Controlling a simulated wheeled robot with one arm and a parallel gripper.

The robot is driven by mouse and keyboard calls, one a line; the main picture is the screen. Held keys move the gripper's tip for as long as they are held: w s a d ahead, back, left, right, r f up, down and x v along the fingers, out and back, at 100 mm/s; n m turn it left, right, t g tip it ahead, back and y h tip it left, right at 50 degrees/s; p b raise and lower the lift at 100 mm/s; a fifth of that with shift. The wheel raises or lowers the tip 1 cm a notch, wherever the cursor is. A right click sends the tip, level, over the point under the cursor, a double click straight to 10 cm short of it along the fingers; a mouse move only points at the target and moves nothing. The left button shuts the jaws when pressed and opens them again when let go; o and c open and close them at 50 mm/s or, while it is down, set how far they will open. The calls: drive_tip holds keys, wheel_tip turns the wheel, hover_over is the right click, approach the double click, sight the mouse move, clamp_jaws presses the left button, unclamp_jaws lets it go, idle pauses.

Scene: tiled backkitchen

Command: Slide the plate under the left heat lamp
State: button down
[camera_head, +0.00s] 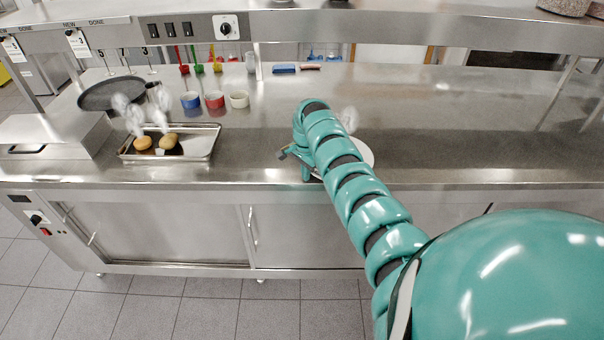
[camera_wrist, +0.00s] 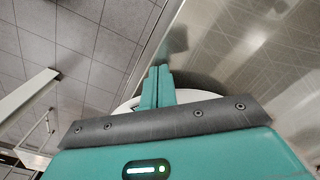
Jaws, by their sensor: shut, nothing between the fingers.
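A white plate (camera_head: 366,153) lies on the steel counter near its front edge, mostly hidden behind my arm. A faint white wisp of steam (camera_head: 348,120) rises above it; what the plate holds is hidden. Its white rim also shows in the wrist view (camera_wrist: 197,95) behind my gripper's fingers. My gripper (camera_head: 306,174) is at the plate's left side, low over the counter's front edge. In the wrist view the two teal fingers (camera_wrist: 158,74) are together, with nothing between them. Whether they touch the plate I cannot tell. No heat lamp is clearly recognisable.
A metal tray (camera_head: 206,143) with two steaming buns stands at the left, beside a steel box (camera_head: 55,132) and a dark round pan (camera_head: 110,93). Small blue, red and cream bowls (camera_head: 239,99) stand behind. An overhead shelf (camera_head: 330,25) spans the counter. The right counter is clear.

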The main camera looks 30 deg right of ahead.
drive_tip(key=shift+d, duration=0.4)
